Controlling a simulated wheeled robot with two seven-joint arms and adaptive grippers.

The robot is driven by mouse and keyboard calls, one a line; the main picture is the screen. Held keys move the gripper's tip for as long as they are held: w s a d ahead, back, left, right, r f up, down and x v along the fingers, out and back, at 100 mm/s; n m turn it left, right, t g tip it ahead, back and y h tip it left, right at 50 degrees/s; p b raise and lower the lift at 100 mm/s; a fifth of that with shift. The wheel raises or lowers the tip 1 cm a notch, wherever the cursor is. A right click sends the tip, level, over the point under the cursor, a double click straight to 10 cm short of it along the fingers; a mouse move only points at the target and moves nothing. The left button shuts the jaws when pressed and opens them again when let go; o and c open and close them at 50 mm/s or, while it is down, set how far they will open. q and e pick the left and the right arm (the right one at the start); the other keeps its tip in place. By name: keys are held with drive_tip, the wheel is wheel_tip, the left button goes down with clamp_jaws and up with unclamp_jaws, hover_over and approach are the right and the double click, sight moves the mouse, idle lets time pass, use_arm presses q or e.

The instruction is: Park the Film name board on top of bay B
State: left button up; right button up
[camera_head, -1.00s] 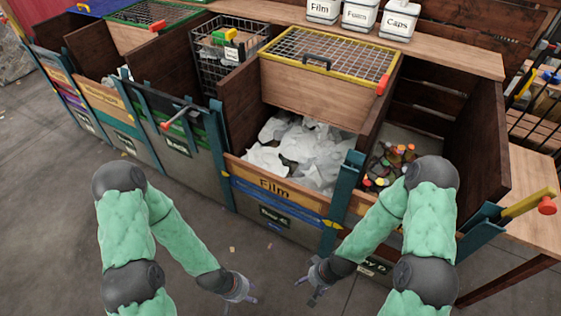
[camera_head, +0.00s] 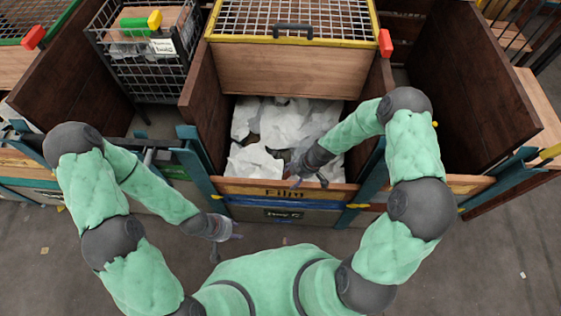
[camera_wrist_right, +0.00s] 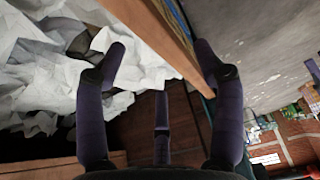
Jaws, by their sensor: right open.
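The Film name board (camera_head: 250,188) is a wooden plank lettered "Film", lying along the front of the bay marked Bay C (camera_head: 258,212). My right gripper (camera_head: 309,182) is open over the board's upper edge. In the right wrist view the board (camera_wrist_right: 158,32) runs between the spread fingers of the right gripper (camera_wrist_right: 160,52); I cannot tell whether they touch it. My left gripper (camera_head: 226,242) hangs low in front of the bays, apart from the board; its opening is unclear. Bay B's front, to the left, is partly hidden by my left arm.
White crumpled film (camera_head: 285,122) fills the bay behind the board; it is close beside one finger in the right wrist view (camera_wrist_right: 45,75). A yellow-framed mesh lid (camera_head: 290,42) is above. A black wire basket (camera_head: 140,75) stands back left. Teal posts (camera_head: 367,185) flank the bay.

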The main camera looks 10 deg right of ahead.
sight(283, 184)
drive_tip(key=shift+w+a, duration=0.15)
drive_tip(key=shift+w, duration=0.15)
drive_tip(key=shift+a+f, duration=0.1)
drive_tip(key=shift+f, duration=0.15)
drive_tip(key=b+x, duration=0.4)
drive_tip(key=x, duration=0.6)
clamp_jaws()
drive_tip(key=shift+w+r, duration=0.1)
drive_tip(key=shift+r, duration=0.05)
wheel_tip(283, 184, up, 46)
drive_tip(key=p, duration=2.6)
